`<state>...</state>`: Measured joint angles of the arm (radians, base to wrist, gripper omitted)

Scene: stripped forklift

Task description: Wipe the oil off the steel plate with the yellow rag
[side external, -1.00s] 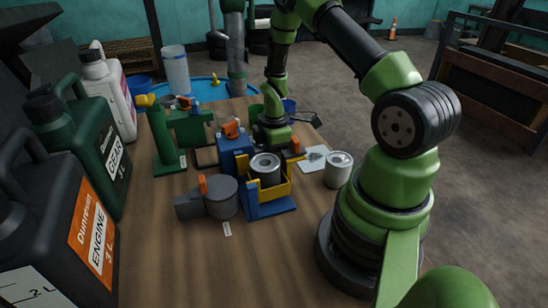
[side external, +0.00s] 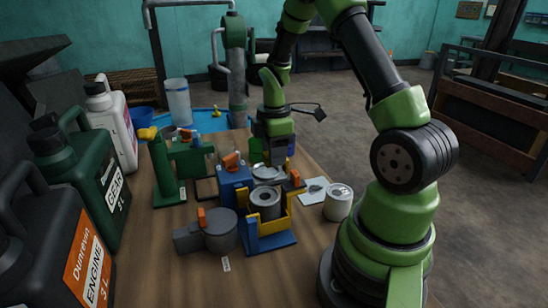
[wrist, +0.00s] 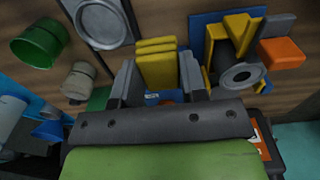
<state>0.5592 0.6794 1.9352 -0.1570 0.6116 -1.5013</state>
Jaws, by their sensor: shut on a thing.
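In the wrist view my gripper (wrist: 157,82) is shut on the folded yellow rag (wrist: 155,62), which stands between its two grey fingers. In the side external view my gripper (side external: 268,170) is above the bench, just behind the blue and yellow holder; the rag is hard to make out there. A pale, flat square with a dark patch (side external: 313,190), which looks like the steel plate with oil, lies to the right of my gripper and apart from it. I cannot make out the plate in the wrist view.
The blue and yellow holder (side external: 268,243) with a grey cylinder stands in front of my gripper. A metal can (side external: 339,203) stands beside the plate. A green stand (side external: 165,170) and large bottles (side external: 85,165) are at the left. The bench front is mostly clear.

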